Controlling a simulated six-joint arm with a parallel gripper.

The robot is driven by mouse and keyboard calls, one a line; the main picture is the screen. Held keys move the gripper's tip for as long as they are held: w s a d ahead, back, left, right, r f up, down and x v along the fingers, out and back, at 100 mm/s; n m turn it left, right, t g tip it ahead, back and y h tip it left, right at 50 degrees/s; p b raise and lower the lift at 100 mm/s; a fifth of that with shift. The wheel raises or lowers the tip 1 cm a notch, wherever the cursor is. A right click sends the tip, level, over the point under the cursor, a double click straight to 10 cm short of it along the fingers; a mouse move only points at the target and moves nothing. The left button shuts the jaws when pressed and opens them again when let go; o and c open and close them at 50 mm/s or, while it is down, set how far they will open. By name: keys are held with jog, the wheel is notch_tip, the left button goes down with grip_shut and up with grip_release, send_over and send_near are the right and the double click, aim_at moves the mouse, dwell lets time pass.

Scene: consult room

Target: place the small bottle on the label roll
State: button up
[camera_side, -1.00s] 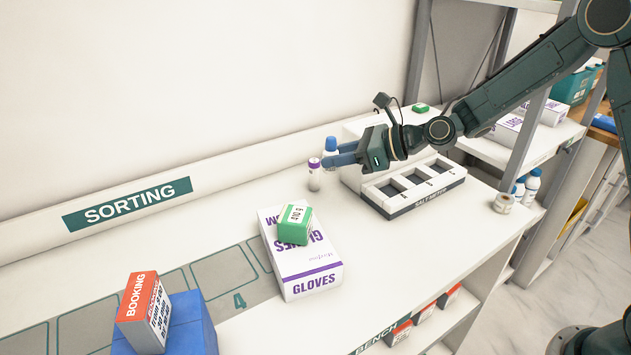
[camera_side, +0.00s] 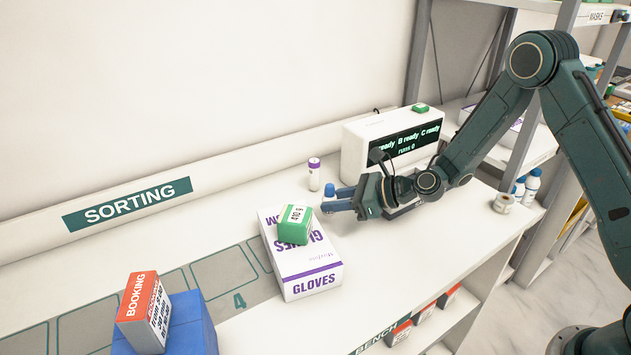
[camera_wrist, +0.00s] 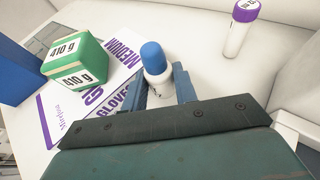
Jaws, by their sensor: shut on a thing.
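The small bottle (camera_side: 329,190) has a blue cap, and its white body shows in the wrist view (camera_wrist: 157,85). My gripper (camera_side: 338,201) is shut on it, with one blue finger on each side of the body. The bottle is roughly upright behind the glove box; whether its base touches the bench I cannot tell. The label roll (camera_side: 503,203) is a small pale ring lying on the right end of the bench, well to the right of my gripper. Nothing stands on it.
A purple-capped vial (camera_side: 314,174) stands behind the bottle. The glove box (camera_side: 309,272) with a green 410 g box (camera_side: 295,225) on it lies left. A white device with a display (camera_side: 400,142) stands behind my arm. A blue block (camera_side: 190,325) carries an orange-and-white box (camera_side: 145,312).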

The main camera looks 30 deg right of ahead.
jog(key=shift+f, duration=1.9)
jog(key=shift+f, duration=0.15)
jog(key=o, duration=1)
jog(key=shift+c, duration=0.2)
jog(key=shift+r, duration=0.25)
jog(key=v, duration=1.2)
